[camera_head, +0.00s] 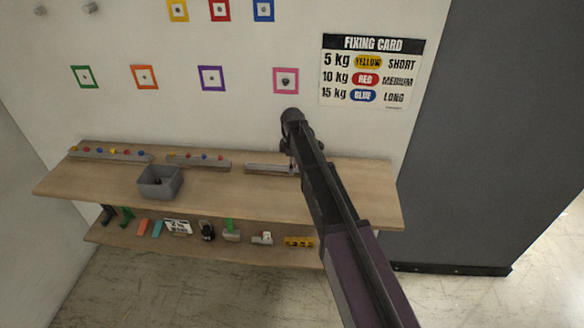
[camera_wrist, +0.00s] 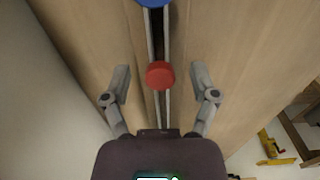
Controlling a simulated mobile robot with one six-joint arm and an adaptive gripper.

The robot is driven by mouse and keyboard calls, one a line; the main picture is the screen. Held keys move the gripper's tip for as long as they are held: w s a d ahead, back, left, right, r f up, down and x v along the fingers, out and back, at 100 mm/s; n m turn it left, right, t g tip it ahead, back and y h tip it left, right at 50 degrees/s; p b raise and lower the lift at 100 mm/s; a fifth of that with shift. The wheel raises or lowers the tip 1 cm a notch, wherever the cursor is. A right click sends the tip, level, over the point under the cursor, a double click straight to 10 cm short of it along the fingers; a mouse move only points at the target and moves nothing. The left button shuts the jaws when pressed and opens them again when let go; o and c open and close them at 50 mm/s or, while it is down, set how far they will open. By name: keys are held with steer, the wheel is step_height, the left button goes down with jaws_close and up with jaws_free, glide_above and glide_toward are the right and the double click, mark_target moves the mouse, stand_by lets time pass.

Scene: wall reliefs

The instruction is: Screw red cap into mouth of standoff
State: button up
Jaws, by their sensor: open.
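In the wrist view a round red cap (camera_wrist: 160,74) sits on a narrow grey slotted rail. My gripper (camera_wrist: 161,78) is open, with one finger on each side of the red cap and a gap on both sides. In the head view my gripper (camera_head: 289,158) is over the grey rail (camera_head: 266,169) at the right of the upper shelf; my arm hides the rail's right end and the cap. Two grey stubs that look like standoffs (camera_head: 90,8) stick out of the wall at the top left. Their mouths are too small to make out.
A blue cap (camera_wrist: 153,2) lies ahead on the same rail. Two racks with coloured caps (camera_head: 110,154) and a grey bin (camera_head: 159,182) share the upper shelf (camera_head: 220,203). Several small items lie on the lower shelf (camera_head: 275,252). Coloured square frames and a fixing card (camera_head: 371,72) are on the wall.

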stand_by(0.3)
steer(key=c, duration=0.9)
steer(key=shift+c, duration=0.2)
steer(key=shift+r, duration=0.15)
step_height(320, 180, up, 4)
steer(key=p, duration=0.3)
steer(key=shift+f+p, duration=0.2)
steer(key=shift+p, duration=0.2)
steer(key=s+d, duration=0.2)
steer(key=s, duration=0.2)
steer(key=s+d, duration=0.2)
steer(key=s, duration=0.3)
steer(key=s+d+r+p, duration=0.1)
steer(key=s+d, duration=0.2)
steer(key=s, duration=0.2)
steer(key=shift+s, duration=0.2)
